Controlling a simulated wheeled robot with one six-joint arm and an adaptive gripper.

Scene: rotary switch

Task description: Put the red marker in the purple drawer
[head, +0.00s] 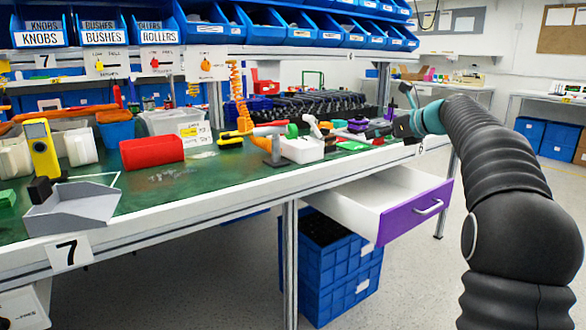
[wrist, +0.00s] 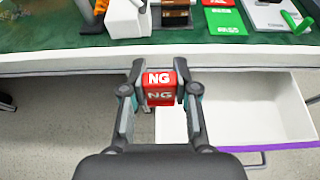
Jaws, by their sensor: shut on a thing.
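The red marker (wrist: 159,80), a small red block lettered NG, is between the fingers of my gripper (wrist: 160,92) in the wrist view. My gripper is shut on it. The purple drawer (head: 412,209) is pulled open under the bench in the head view, with a white inside and a silver handle. The wrist view shows its white interior (wrist: 255,108) below and to the right of the marker. The marker appears near the drawer's left side and the bench's front edge. In the head view my gripper (head: 404,127) is above the drawer; the marker is not clear there.
The bench edge (wrist: 60,63) runs just beyond the marker in the wrist view. A red NG pad (wrist: 224,18) and a green pad (wrist: 224,3) lie on the bench. Blue crates (head: 338,265) stand below the bench. The drawer's visible interior looks empty.

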